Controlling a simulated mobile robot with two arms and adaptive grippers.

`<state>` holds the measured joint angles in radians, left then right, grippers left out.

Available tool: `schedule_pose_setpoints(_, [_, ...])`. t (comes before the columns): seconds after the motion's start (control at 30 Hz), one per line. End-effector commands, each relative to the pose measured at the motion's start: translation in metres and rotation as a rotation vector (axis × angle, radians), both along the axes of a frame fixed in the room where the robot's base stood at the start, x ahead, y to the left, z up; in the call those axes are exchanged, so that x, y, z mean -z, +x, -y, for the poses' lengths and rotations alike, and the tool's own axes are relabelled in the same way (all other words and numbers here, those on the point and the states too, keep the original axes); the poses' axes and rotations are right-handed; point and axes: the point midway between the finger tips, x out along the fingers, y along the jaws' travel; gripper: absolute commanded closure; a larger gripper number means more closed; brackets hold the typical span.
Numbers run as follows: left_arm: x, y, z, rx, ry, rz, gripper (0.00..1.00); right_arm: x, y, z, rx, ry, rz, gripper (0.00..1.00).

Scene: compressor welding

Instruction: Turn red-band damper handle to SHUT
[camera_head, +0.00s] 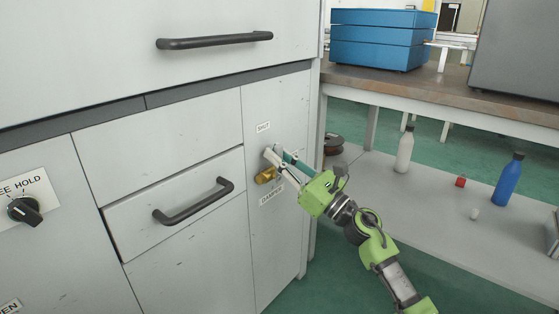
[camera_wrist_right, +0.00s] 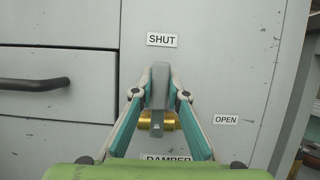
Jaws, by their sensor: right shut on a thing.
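The damper handle (camera_wrist_right: 159,92) is a grey lever on a brass valve body (camera_wrist_right: 145,121), which also shows in the head view (camera_head: 265,175). In the right wrist view the lever points up toward the SHUT label (camera_wrist_right: 162,40). The OPEN label (camera_wrist_right: 226,120) is to its right, and the DAMPER label (camera_wrist_right: 166,157) is below, partly hidden by my gripper. My right gripper (camera_head: 278,154) is shut on the lever, with one finger on each side. I see no red band on the visible part of the lever. My left gripper is not in view.
A drawer with a dark handle (camera_head: 193,202) is left of the damper. A knob (camera_head: 24,209) is at the far left. A workbench (camera_head: 450,100) with blue drawers (camera_head: 376,40) stands right. Its lower shelf holds a white bottle (camera_head: 404,150) and a blue bottle (camera_head: 508,180).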

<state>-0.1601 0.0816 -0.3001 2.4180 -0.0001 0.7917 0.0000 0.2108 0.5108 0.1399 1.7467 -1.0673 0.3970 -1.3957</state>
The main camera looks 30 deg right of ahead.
Motion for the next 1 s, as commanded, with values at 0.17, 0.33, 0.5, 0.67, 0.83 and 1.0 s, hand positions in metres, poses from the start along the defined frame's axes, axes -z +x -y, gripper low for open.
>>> schedule_pose_setpoints(0.17, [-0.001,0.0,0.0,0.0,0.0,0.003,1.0,0.003,-0.001,-0.003,-0.005,-0.012,-0.001,1.0])
schedule_pose_setpoints(0.33, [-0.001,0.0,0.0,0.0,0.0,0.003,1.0,0.003,-0.001,-0.003,-0.006,-0.013,-0.001,1.0])
schedule_pose_setpoints(0.5, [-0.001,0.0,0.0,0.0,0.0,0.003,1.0,0.003,-0.001,-0.003,-0.006,-0.013,-0.001,0.68])
schedule_pose_setpoints(0.67, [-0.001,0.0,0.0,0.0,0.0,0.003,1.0,0.002,0.0,-0.002,-0.004,-0.01,0.0,0.68])
schedule_pose_setpoints(0.83, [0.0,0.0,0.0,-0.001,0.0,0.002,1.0,0.002,-0.001,-0.001,-0.002,-0.008,0.0,0.68])
schedule_pose_setpoints(1.0, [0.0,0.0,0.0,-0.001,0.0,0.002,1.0,0.009,-0.015,0.005,-0.003,-0.007,-0.002,0.68])
